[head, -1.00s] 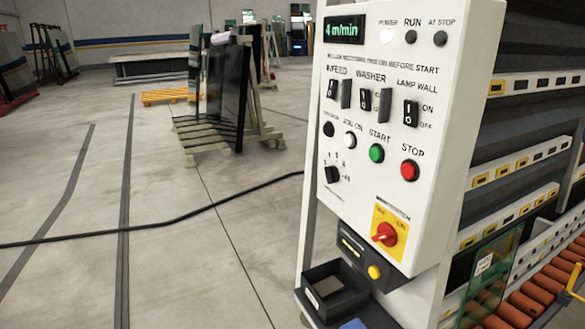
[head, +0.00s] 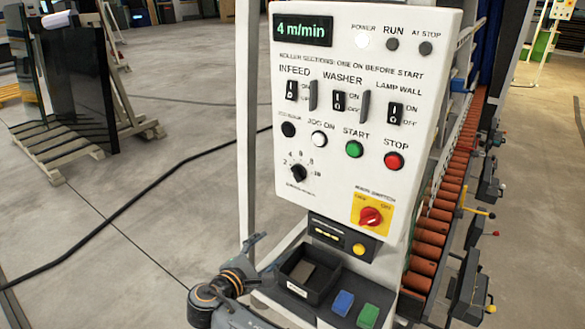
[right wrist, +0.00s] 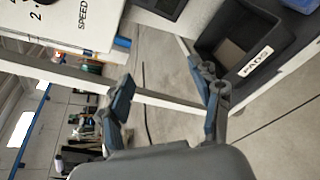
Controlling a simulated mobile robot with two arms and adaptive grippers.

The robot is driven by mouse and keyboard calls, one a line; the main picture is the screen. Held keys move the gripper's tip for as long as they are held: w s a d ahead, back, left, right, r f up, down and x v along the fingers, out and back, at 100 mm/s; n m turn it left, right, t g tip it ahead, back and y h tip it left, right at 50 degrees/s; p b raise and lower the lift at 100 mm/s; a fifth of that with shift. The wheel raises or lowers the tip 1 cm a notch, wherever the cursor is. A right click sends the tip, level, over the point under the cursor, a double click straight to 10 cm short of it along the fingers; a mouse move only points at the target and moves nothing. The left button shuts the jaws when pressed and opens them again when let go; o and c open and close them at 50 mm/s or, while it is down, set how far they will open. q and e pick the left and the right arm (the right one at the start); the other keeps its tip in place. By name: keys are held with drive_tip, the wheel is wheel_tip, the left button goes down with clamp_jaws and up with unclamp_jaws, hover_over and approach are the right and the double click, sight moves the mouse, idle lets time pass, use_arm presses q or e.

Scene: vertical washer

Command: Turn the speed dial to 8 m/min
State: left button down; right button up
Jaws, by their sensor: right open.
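The white control panel (head: 335,225) faces me in the head view. Its display (head: 303,30) reads 4 m/min. The black speed dial (head: 298,173) is at the panel's lower left, with numbers from 2 to 10 around it; its exact pointing is too small to tell. My right gripper (head: 258,260) is low and left of the panel, below the dial and apart from it. In the right wrist view its two fingers (right wrist: 162,88) are spread with nothing between them. The panel corner with the word SPEED (right wrist: 83,15) shows at upper left there. My left gripper is not in view.
A black tray (head: 310,275) and blue and green blocks (head: 343,303) sit on a shelf under the panel. A red rotary switch on yellow (head: 371,215) is right of the dial. Orange rollers (head: 428,252) run behind. Floor left of the panel is open, crossed by a cable (head: 150,190).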

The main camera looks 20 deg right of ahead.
sight(295, 176)
wheel_tip(295, 176, up, 16)
drive_tip(key=s+a+m+h+p, duration=0.1)
drive_tip(key=s+a+m+h, duration=0.1)
drive_tip(key=h, duration=0.2)
drive_tip(key=p+x, duration=0.2)
drive_tip(key=x, duration=0.4)
drive_tip(key=p+x, duration=0.2)
drive_tip(key=x, duration=0.5)
drive_tip(key=shift+w+a, duration=0.25)
drive_tip(key=shift+w, duration=0.05)
drive_tip(key=shift+w+d+f, duration=0.1)
drive_tip(key=shift+w+d, duration=0.15)
drive_tip(key=shift+d, duration=0.1)
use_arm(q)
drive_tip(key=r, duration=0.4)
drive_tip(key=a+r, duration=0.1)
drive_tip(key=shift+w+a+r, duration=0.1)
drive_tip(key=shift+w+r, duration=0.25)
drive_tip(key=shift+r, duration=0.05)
